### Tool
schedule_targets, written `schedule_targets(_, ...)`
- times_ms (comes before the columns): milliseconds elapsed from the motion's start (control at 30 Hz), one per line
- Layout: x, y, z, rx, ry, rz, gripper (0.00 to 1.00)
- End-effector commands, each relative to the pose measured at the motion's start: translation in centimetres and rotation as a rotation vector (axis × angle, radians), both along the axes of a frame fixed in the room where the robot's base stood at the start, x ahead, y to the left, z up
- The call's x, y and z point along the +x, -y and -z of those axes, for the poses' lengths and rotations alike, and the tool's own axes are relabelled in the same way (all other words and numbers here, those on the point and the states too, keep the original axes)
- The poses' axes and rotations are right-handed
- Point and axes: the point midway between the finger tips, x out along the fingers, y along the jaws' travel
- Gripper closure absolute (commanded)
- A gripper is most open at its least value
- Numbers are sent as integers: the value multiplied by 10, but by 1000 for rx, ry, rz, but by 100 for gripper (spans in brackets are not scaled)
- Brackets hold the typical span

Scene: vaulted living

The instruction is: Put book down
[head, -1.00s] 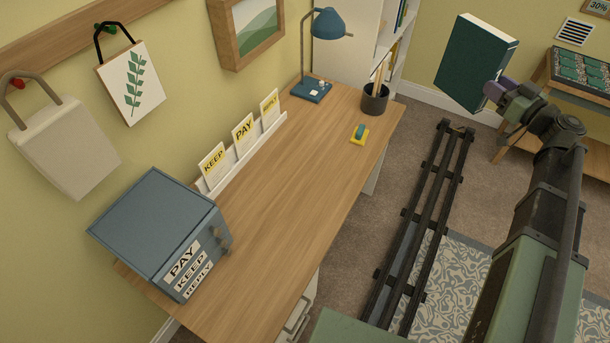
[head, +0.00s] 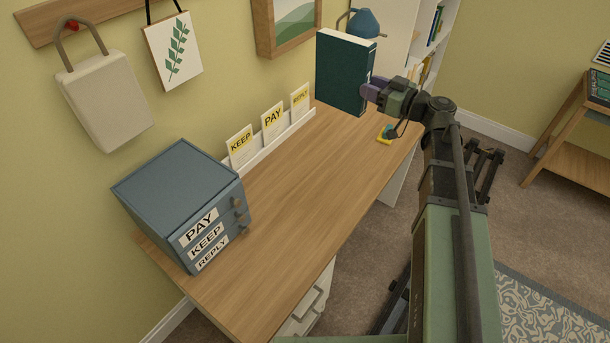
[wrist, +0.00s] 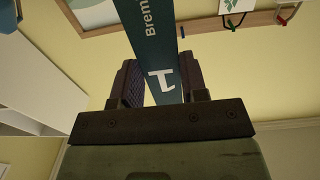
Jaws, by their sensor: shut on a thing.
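The dark teal book (head: 341,75) is held upright above the far end of the wooden desk (head: 290,210), in front of the blue lamp (head: 364,22). My gripper (head: 371,91) is shut on the book's lower right edge. In the wrist view the book's spine (wrist: 153,45), with white lettering, stands between the two finger pads of my gripper (wrist: 165,85). The book hides part of the lamp and the desk's far end.
A blue drawer box (head: 180,200) labelled PAY, KEEP, REPLY stands at the desk's near left. A white card rack (head: 275,145) runs along the wall. The desk's middle is clear.

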Motion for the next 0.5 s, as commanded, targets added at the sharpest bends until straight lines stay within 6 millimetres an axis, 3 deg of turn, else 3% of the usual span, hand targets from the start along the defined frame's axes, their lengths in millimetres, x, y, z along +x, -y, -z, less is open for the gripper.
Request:
schedule_targets(33, -14, -1, 51, 1, 1, -3, 100)
schedule_targets(167, -37, -3, 98, 2, 0, -12, 100)
schedule_targets(267, -45, -3, 110, 2, 0, -16, 100)
schedule_targets(433, -46, -3, 108, 2, 0, -17, 100)
schedule_targets(500, -46, -3, 119, 2, 0, -17, 100)
